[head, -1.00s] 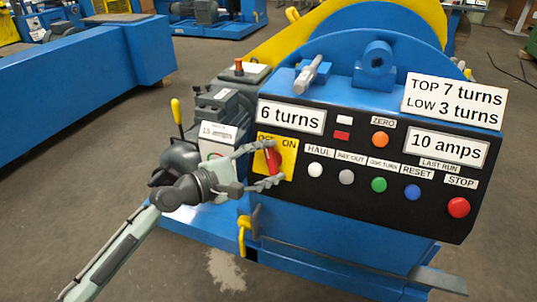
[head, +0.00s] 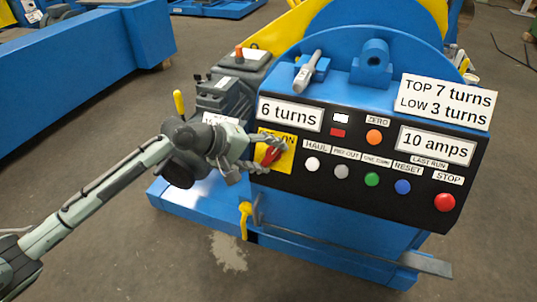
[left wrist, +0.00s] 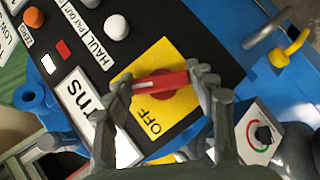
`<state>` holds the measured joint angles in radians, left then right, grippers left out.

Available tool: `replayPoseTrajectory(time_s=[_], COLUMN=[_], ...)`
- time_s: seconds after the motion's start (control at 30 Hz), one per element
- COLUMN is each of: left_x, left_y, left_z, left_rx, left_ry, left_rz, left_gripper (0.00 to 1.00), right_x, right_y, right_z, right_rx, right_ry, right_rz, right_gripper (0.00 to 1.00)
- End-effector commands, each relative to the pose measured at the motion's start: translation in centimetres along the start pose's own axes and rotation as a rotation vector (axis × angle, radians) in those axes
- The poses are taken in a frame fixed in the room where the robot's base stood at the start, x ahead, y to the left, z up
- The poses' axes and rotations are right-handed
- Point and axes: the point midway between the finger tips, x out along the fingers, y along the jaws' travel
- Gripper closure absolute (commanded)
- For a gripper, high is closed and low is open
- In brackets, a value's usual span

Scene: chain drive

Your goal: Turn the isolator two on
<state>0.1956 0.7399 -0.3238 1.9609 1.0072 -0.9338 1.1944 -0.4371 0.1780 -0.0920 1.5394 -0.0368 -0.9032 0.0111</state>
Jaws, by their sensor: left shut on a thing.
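The isolator's red handle (head: 271,156) sits on a yellow OFF/ON plate (head: 287,160) at the left of the black panel. In the head view it leans, upper end to the right. My left gripper (head: 262,154) is shut on the handle from the left. In the left wrist view the red handle (left wrist: 160,83) lies between the two fingers of the left gripper (left wrist: 161,82), across the yellow plate (left wrist: 172,55). OFF is readable there; fingers hide part of the plate. My right gripper is in neither view.
The panel has several buttons, including a red stop button (head: 445,202) and a white one (head: 312,164). A white plate with a red-green dial (left wrist: 258,135) is beside the gripper. A yellow lever (head: 245,220) hangs below the panel. Floor is open in front.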

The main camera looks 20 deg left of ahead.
Motion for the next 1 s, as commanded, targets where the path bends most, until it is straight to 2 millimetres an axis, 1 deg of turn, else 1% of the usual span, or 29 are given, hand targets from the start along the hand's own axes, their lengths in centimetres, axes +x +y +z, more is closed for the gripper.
replayPoseTrajectory(time_s=[0.2,0.43,0.7,1.0], left_x=[-0.02,0.0,0.03,0.04], left_y=[0.13,0.07,0.02,-0.01], left_z=[-0.06,-0.02,0.05,0.07], left_rx=[0.13,0.213,0.249,0.252], left_ry=[0.002,0.001,-0.001,-0.001], left_rz=[-0.089,-0.15,-0.177,-0.179], left_gripper=[0.73,0.73,0.73,0.73], right_x=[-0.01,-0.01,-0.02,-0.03], right_y=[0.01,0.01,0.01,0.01], right_z=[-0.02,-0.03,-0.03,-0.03], right_rx=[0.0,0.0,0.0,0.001], right_ry=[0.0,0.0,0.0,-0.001], right_rz=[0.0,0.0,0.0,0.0], right_gripper=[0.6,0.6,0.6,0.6])
